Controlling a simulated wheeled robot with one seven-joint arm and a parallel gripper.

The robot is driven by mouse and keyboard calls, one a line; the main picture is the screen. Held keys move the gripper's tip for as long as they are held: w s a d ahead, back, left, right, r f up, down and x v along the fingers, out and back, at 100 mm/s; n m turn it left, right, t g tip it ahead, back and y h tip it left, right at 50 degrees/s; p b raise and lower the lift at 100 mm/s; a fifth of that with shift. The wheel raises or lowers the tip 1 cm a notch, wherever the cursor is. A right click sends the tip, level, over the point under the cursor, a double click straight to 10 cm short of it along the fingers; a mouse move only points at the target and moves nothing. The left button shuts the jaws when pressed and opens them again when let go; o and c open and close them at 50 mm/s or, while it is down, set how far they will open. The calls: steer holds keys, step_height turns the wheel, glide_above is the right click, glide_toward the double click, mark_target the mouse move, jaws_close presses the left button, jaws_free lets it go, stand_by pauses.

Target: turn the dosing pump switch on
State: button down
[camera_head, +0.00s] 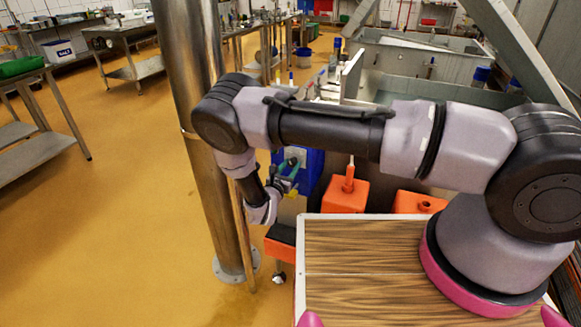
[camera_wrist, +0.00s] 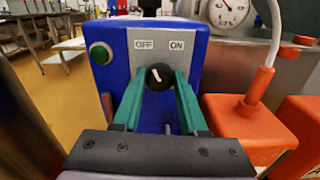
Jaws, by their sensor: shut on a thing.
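The dosing pump is a blue box (camera_wrist: 205,60) with a grey plate (camera_wrist: 160,55) marked OFF at left and ON at right. Below the labels is a black round knob (camera_wrist: 160,76) with a white mark that leans to the upper left, toward OFF. My gripper (camera_wrist: 160,80) has its green fingers shut on the knob, one on each side. In the head view the blue box (camera_head: 311,168) stands partly behind my arm, and my gripper (camera_head: 287,172) is at its left side. The knob is hidden there.
A round green button (camera_wrist: 101,53) is at the box's upper left. An orange container with a spout (camera_wrist: 250,120) stands close on the right, and a gauge (camera_wrist: 228,12) is behind. A steel column (camera_head: 190,60) stands left of my arm. Open floor (camera_head: 110,200) lies farther left.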

steer(key=m, duration=0.5)
steer(key=shift+m, duration=0.3)
steer(key=m, duration=0.5)
steer(key=shift+m, duration=0.4)
steer(key=shift+c, duration=2.3)
jaws_free()
steer(key=v, duration=1)
steer(key=shift+s, duration=0.4)
steer(key=shift+a, duration=0.15)
